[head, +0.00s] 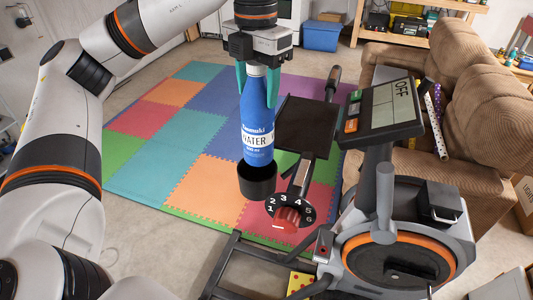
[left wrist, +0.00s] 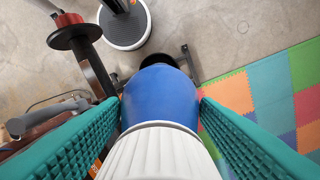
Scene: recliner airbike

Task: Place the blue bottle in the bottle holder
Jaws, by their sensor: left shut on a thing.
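The blue bottle (head: 258,118) has a white cap and a white label band and hangs upright in the head view. My left gripper (head: 256,84) comes from above and is shut on the bottle near its neck. The black bottle holder (head: 257,183) is a round cup on the exercise bike, directly below the bottle in the head view. The bottle's bottom overlaps the holder's rim there; I cannot tell whether it is inside. In the left wrist view the blue bottle (left wrist: 160,95) is between the two green finger pads, and it mostly hides the holder. My right gripper is not in view.
The bike's red resistance knob (head: 287,219) sits right of the holder, with a display console (head: 383,110) reading OFF above. The black seat or pad (head: 306,127) is close to the bottle's right. A brown recliner (head: 470,90) stands at right. Coloured foam mats (head: 150,122) cover the floor.

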